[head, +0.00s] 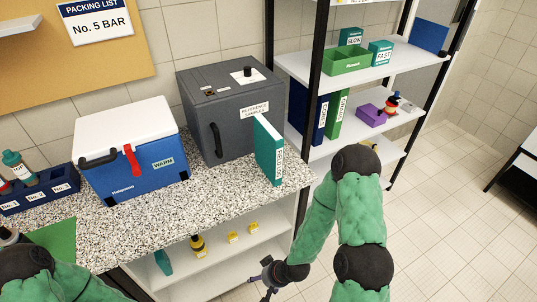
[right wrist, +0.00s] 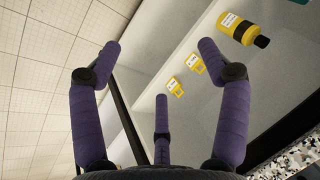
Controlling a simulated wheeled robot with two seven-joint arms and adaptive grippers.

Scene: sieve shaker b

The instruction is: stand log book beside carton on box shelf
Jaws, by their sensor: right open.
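A teal book with a white spine label (head: 268,150) stands upright at the right end of the granite counter, beside the dark grey box; its label is too small to read. It may be the log book. Two teal cartons, marked SLOW (head: 351,37) and FAST (head: 380,53), stand on the upper shelf (head: 300,62) of the rack at right. My right gripper (head: 268,275) is low in front of the under-counter shelves, below and apart from the teal book. In the right wrist view its fingers (right wrist: 158,55) are spread and empty. My left gripper is out of view.
A green bin (head: 346,61) and a blue item (head: 428,36) share the upper shelf. Blue (head: 308,112) and green (head: 337,114) binders and a purple box (head: 371,115) are below. A blue cooler (head: 135,165) and the grey box (head: 225,110) occupy the counter. A yellow bottle (right wrist: 240,28) stands underneath.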

